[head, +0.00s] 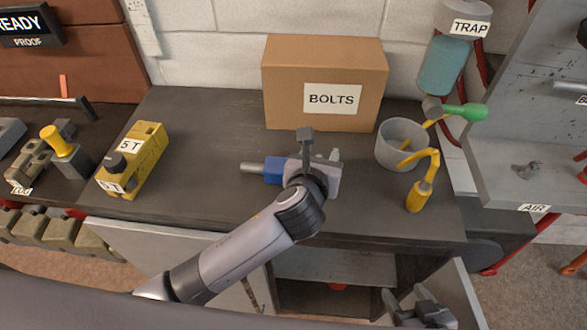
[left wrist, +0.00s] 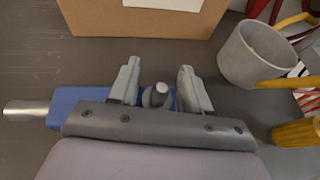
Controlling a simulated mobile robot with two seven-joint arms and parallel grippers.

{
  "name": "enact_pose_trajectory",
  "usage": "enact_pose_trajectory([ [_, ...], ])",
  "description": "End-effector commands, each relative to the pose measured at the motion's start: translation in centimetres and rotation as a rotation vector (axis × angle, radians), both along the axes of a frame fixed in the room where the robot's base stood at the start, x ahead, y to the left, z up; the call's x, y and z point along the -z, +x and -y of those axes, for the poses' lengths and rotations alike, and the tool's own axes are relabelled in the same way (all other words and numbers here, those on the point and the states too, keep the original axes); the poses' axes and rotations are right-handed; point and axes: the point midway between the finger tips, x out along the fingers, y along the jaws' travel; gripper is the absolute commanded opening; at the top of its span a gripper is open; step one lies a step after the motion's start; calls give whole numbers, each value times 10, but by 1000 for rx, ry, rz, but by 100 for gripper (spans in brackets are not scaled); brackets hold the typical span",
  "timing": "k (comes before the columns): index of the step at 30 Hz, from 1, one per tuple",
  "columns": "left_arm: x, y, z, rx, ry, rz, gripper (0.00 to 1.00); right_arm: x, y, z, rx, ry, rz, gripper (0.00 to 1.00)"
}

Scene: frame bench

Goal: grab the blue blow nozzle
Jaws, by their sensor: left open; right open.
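The blue blow nozzle (head: 272,170) lies on the dark bench top, its silver tip pointing left. My left gripper (head: 314,164) is above its right part and hides much of it in the head view. In the left wrist view the nozzle's blue body (left wrist: 66,98) runs under the gripper. My open left fingers (left wrist: 158,90) stand apart, with a grey knob-like part and some blue showing between them. I cannot tell whether they touch the nozzle. My right gripper (head: 425,308) is open and low at the front right, away from the nozzle.
A cardboard box marked BOLTS (head: 285,85) stands behind the nozzle. A grey cup (head: 388,155) and a yellow-handled tool (head: 420,193) are to the right. A yellow 5 T block (head: 145,160) is at left. The bench between block and nozzle is clear.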

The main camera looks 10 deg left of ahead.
Motion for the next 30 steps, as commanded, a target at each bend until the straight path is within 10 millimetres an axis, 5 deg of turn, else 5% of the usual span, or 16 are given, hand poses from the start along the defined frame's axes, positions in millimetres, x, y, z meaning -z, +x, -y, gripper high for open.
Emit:
enact_pose_trajectory([
  [10, 2, 4, 1, 1, -1, -1, 48, -1, 0, 0, 0, 0, 1, 64],
  [15, 2, 4, 1, 0, -1, -2, 0, -1, 0, 0, 0, 0, 1, 64],
  [30, -6, 4, 1, -1, -2, -1, 0, 0, 1, 0, -1, 0, 2, 64],
])
